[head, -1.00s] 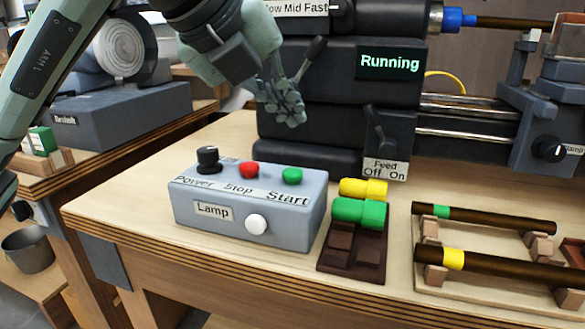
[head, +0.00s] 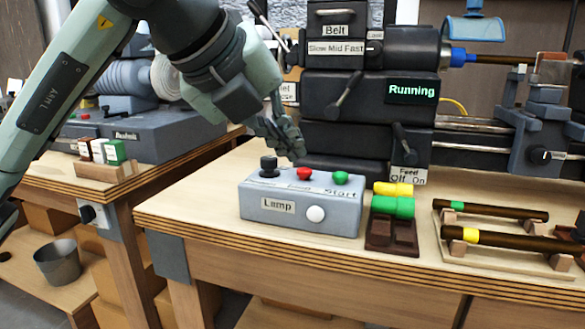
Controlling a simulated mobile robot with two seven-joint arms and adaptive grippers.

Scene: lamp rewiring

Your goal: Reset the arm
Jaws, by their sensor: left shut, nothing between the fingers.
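My left arm comes in from the upper left of the head view. Its gripper (head: 281,139) is shut and empty, and it hangs just above and behind the grey control box (head: 300,212) as seen. The box carries a black power knob (head: 268,166), a red stop button (head: 304,173), a green start button (head: 341,178) and a white lamp button (head: 316,214). I cannot tell whether the fingers touch anything. My right gripper is out of view.
A dark lathe (head: 365,105) stands behind, its display (head: 412,92) reading "Running". A holder (head: 392,236) with yellow and green pieces and a rack with two dark rods (head: 497,211) lie to the right. A second bench with a grey machine (head: 150,140) is at left. A metal bucket (head: 58,264) stands low.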

